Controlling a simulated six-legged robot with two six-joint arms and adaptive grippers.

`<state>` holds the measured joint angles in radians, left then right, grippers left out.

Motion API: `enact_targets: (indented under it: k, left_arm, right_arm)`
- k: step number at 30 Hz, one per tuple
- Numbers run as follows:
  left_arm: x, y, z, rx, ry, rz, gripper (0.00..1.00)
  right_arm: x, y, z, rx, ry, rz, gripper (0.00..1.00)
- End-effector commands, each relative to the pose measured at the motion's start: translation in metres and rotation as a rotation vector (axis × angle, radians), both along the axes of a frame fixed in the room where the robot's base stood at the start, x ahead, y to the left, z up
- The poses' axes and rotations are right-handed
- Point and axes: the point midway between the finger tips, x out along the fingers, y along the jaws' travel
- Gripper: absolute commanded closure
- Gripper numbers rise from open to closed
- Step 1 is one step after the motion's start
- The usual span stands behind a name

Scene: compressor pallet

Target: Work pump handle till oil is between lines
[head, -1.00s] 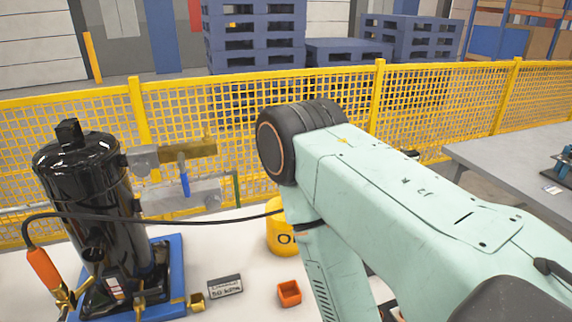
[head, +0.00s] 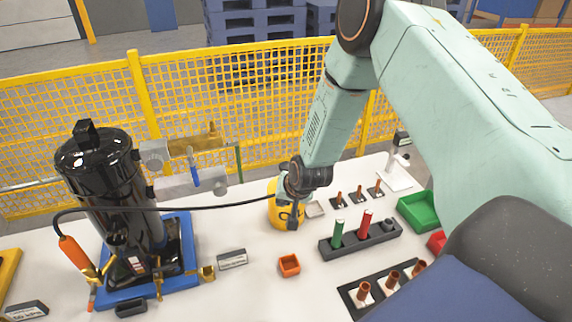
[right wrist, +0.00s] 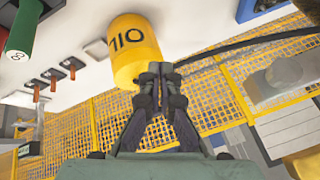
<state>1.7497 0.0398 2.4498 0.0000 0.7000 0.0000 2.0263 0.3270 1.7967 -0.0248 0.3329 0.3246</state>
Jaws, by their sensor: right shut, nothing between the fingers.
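The yellow oil container (head: 274,212), marked OIL, stands on the white table near the middle of the head view. A black hose (head: 160,208) runs from near it to an orange-handled nozzle (head: 76,253) by the black compressor tank (head: 110,190). My right gripper (head: 284,190) is at the container's top and hides part of it. In the right wrist view its fingers (right wrist: 160,72) are shut and empty, in front of the yellow container (right wrist: 135,45); contact cannot be told. I cannot make out the pump handle or the oil level lines. My left gripper is out of view.
The tank stands on a blue base (head: 180,240). An orange box (head: 289,265), a label block (head: 232,259), a dark rack (head: 360,236) with green and red cylinders and a green bin (head: 418,210) sit around the container. A yellow mesh fence (head: 80,120) stands behind.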

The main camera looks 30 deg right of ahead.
Motion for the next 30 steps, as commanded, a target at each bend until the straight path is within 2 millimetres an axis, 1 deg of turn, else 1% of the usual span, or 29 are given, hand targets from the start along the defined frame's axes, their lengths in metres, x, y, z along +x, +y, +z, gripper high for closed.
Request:
enact_targets:
  k: [1, 3, 6, 9, 12, 15, 17, 26, 30]
  left_arm:
    - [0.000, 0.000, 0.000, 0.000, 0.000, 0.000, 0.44]
    - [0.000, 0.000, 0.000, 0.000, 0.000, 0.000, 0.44]
    - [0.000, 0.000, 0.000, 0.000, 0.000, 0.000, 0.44]
    - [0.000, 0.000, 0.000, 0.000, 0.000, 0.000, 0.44]
    - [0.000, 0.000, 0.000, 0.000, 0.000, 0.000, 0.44]
    - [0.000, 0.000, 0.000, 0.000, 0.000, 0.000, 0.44]
    - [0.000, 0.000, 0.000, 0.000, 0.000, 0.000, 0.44]
    - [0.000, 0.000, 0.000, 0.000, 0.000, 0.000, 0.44]
    - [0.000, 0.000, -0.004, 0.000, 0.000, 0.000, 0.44]
  right_arm:
    - [0.025, -0.015, 0.019, 0.014, -0.049, -0.042, 1.00]
    - [0.052, -0.032, 0.043, 0.034, -0.100, -0.093, 1.00]
    - [0.081, -0.055, 0.074, 0.061, -0.163, -0.156, 1.00]
    - [0.101, -0.073, 0.098, 0.083, -0.209, -0.202, 1.00]
    - [0.112, -0.085, 0.114, 0.097, -0.236, -0.229, 1.00]
    - [0.117, -0.090, 0.122, 0.103, -0.249, -0.242, 1.00]
    - [0.118, -0.091, 0.123, 0.104, -0.252, -0.245, 1.00]
    - [0.117, -0.091, 0.122, 0.104, -0.251, -0.244, 1.00]
    - [0.117, -0.090, 0.118, 0.104, -0.251, -0.244, 1.00]
